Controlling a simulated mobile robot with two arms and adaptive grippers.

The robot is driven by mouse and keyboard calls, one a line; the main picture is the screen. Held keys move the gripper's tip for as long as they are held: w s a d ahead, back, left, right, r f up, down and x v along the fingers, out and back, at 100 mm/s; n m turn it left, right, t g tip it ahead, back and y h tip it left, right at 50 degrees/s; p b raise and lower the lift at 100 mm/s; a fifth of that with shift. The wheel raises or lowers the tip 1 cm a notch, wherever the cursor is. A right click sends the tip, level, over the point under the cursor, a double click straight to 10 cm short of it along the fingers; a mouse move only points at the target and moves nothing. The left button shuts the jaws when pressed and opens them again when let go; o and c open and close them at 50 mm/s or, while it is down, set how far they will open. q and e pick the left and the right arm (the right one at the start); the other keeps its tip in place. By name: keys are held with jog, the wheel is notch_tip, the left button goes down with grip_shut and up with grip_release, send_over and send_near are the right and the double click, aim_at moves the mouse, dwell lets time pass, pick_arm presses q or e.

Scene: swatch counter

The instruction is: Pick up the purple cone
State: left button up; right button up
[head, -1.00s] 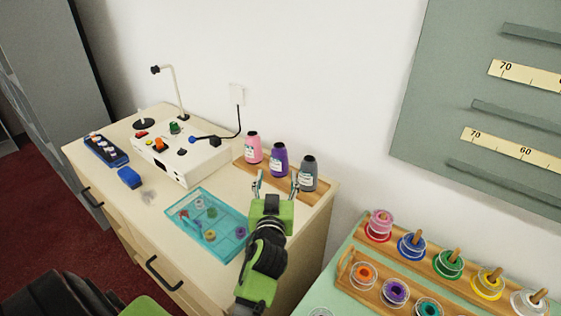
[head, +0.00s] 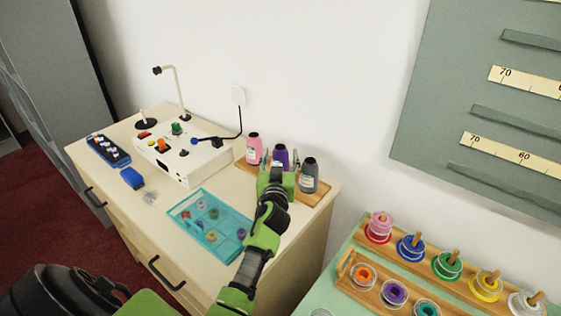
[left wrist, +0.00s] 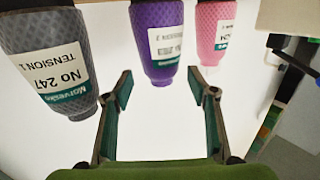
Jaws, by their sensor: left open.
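The purple cone (head: 281,156) stands on a wooden tray (head: 318,195) between a pink cone (head: 254,150) and a grey cone (head: 308,175). My left gripper (head: 277,177) is in front of the purple cone and hides its lower part in the head view. In the left wrist view, which shows the cones upside down, the purple cone (left wrist: 158,28) lies ahead between the two spread fingers of the left gripper (left wrist: 159,76). The gripper is open and empty. I cannot tell whether a finger touches the cone. My right gripper is not in view.
A teal tray (head: 197,240) with small parts lies in front of the cones. A white control box (head: 205,165) with knobs stands left of them. Racks of colored spools (head: 447,265) are at the lower right. A wall rises behind the cones.

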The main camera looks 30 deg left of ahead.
pick_arm(q)
jog(key=x, duration=0.3)
jog(key=shift+w+a, duration=0.1)
jog(key=shift+a, duration=0.1)
grip_shut()
